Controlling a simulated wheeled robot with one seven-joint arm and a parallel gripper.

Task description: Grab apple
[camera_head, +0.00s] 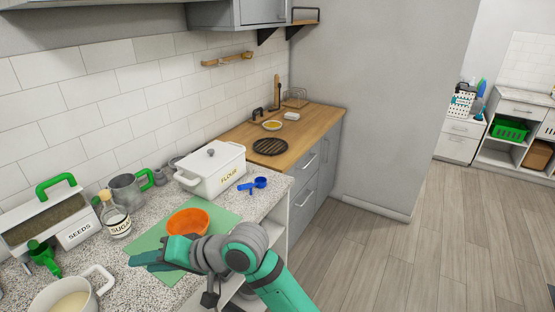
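I cannot make out an apple in the head view. My gripper (143,260) is low over the green mat (230,218) on the speckled counter, its fingers pointing left. It is just in front of an orange bowl (190,219), and my wrist covers part of the mat and the bowl's near edge. The finger gap is too small to read, and nothing is clearly seen between the fingers.
A white flour box (210,170), a blue scoop (252,184), a sugar jar (116,218), a seeds box (45,222) and a white pot (65,298) stand around the mat. A wooden counter (318,115) lies beyond. The floor (440,240) at right is clear.

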